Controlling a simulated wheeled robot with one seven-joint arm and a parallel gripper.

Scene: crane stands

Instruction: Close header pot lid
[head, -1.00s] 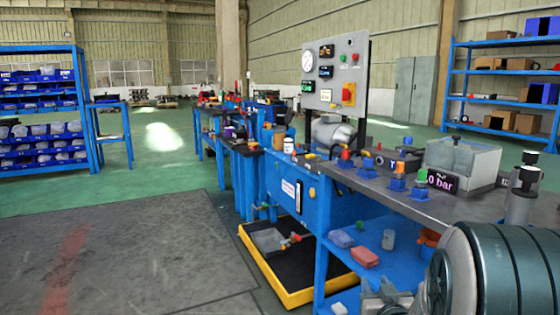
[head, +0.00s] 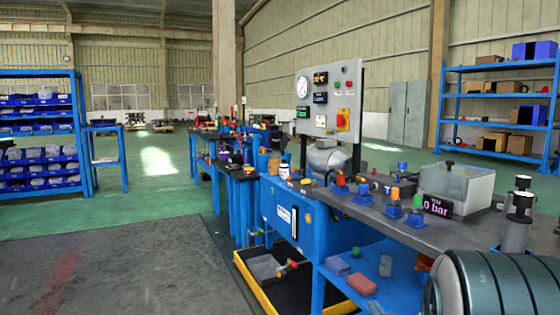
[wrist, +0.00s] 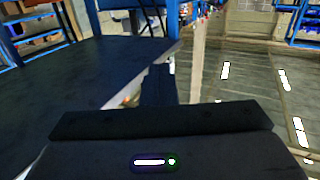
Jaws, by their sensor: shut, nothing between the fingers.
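No part is clearly marked as the header pot. No pot or lid can be made out there. In the head view my arm fills the bottom right corner and hides part of the bench.
The blue bench carries a gauge panel (head: 328,100), several coloured valves, a clear lidded box (head: 457,188) and a pressure display (head: 437,206). A yellow-edged tray (head: 262,290) lies below. Blue shelves (head: 500,95) stand at the back right. The floor at left is clear.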

